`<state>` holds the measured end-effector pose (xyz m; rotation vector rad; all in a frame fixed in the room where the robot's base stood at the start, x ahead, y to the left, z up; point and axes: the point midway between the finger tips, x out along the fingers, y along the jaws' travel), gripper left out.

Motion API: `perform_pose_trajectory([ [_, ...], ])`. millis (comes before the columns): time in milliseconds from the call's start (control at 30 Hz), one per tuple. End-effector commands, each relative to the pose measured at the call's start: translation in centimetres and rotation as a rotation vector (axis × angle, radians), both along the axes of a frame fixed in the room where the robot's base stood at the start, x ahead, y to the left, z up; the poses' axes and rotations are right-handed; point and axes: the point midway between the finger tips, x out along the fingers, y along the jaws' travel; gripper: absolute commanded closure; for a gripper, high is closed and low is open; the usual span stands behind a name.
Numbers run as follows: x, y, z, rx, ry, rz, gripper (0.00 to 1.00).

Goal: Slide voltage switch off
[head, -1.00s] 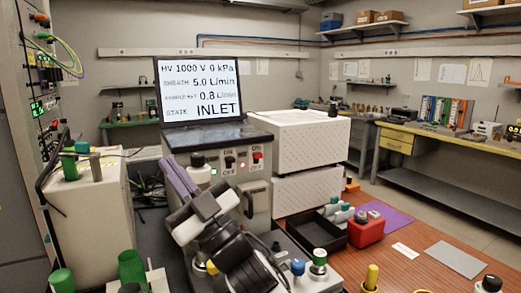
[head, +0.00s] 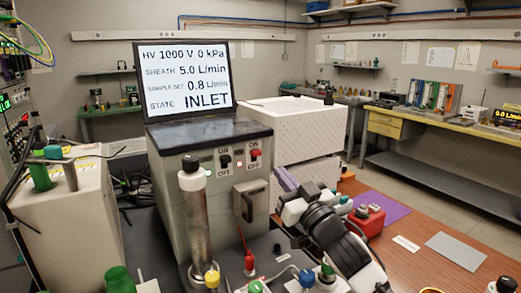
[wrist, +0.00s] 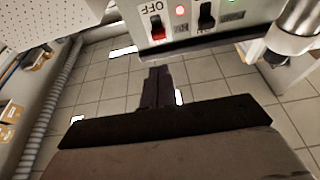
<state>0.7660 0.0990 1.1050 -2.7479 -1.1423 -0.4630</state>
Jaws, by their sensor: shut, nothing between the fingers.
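The instrument box (head: 170,205) carries a screen (head: 186,80) reading HV 1000 V and STATE INLET. Its front has a black switch (head: 225,161) and a red switch (head: 255,157), each marked ON above and OFF below. The red lever sits towards ON. Which one is the voltage switch I cannot read. My gripper (head: 285,178) is to the right of and below the red switch, apart from it. In the wrist view the panel is upside down, with the red switch (wrist: 158,28) beyond my shut, empty gripper (wrist: 157,75) and the black switch (wrist: 207,15) to its right.
A metal cylinder with a white cap (head: 192,180) stands before the box's left side. White perforated housings (head: 300,130) stand behind to the right. A red container (head: 367,219) and several coloured knobs lie around my arm.

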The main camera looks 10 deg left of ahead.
Motion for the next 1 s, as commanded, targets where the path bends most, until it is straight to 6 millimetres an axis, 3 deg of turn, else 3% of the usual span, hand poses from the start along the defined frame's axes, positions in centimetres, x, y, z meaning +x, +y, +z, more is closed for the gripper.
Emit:
perform_pose_trajectory([
  [267, 0.3, 0.4, 0.3, 0.0, -0.002, 0.002, 1.0],
  [733, 5.1, 5.5, 2.9, -0.001, -0.001, 0.004, 1.0],
  [1000, 6.6, 6.8, 3.4, -0.001, -0.003, 0.001, 1.0],
])
